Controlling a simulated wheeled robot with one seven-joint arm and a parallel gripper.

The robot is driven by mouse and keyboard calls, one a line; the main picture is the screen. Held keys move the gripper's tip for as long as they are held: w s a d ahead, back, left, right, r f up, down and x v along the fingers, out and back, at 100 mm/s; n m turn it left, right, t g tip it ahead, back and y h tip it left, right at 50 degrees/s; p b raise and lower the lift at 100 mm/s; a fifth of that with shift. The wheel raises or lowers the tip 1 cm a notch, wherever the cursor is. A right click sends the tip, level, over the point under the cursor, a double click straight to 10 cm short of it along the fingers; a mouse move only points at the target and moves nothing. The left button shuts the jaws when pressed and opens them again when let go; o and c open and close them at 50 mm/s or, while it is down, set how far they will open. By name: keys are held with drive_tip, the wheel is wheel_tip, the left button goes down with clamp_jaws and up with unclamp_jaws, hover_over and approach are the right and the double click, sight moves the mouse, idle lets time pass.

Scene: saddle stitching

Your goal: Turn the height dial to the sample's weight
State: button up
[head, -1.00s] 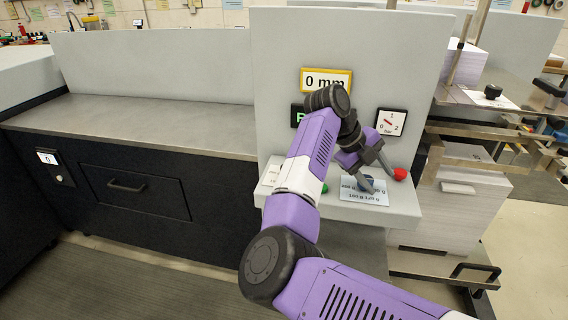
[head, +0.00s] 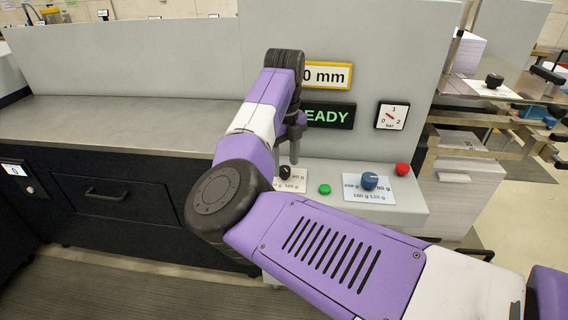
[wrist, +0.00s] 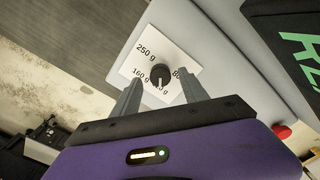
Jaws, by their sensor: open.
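A black dial (head: 285,172) with a white pointer sits on a white card (head: 296,185) marked in grams, at the left of the control shelf. In the wrist view the black dial (wrist: 160,75) lies between my fingertips, its pointer toward the lower label, which is partly hidden. The card there reads 250 g, 160 g and a partly covered 80-something. A blue dial (head: 369,180) sits on another gram-marked card (head: 382,194) to the right. No label shows which is the height dial. My gripper (head: 293,150) is open, above the black dial; contact cannot be told.
A green button (head: 324,189) and a red knob (head: 402,169) are on the shelf. Above are a yellow-framed display reading 0 mm (head: 327,75), a READY sign (head: 330,116) and a bar gauge (head: 391,117). Paper stacks (head: 465,190) stand at the right.

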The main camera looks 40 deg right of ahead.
drive_tip(key=shift+f, duration=0.8)
clamp_jaws()
